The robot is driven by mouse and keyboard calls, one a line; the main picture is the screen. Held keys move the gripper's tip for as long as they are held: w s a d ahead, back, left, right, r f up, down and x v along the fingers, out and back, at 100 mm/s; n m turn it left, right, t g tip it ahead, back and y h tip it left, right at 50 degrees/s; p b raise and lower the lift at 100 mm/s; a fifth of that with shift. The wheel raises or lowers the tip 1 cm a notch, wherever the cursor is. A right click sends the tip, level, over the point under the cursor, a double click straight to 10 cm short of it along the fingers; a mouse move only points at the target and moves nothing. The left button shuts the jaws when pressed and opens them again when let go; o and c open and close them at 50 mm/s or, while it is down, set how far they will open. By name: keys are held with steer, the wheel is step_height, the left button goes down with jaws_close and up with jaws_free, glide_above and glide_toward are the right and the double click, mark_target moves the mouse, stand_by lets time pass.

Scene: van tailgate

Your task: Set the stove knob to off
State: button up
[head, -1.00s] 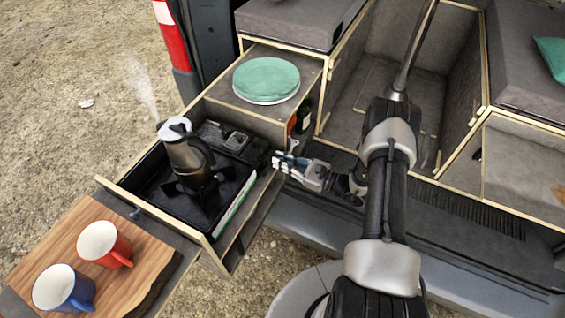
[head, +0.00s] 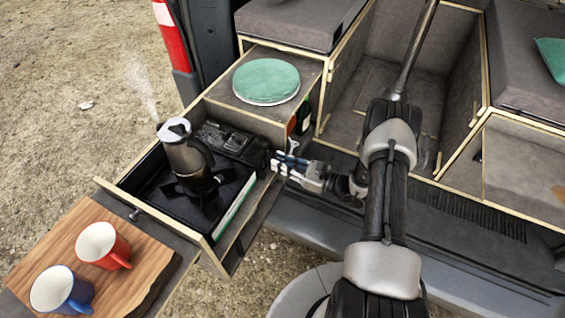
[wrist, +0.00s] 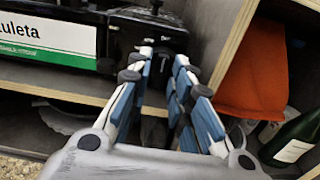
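The black camping stove (head: 236,190) sits in the pulled-out drawer, with a dark moka pot (head: 186,158) standing on it and steam rising above. My gripper (head: 276,164) is at the stove's right end, low beside the drawer. In the wrist view my gripper (wrist: 164,52) points at the stove's black end housing (wrist: 130,32), its blue-padded fingers apart with a dark gap between the tips. The stove's white and green label (wrist: 45,40) is left of the fingers. I cannot make out the knob or its setting; the fingertips may cover it.
A wooden board (head: 130,265) with a red mug (head: 103,245) and a blue mug (head: 60,288) is at front left. Right of my fingers are a wooden divider (wrist: 222,62), an orange cloth (wrist: 250,75) and a green bottle (wrist: 295,140).

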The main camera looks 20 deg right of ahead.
steer(key=shift+o, duration=0.8)
steer(key=v, duration=1.2)
steer(key=shift+r, duration=0.1)
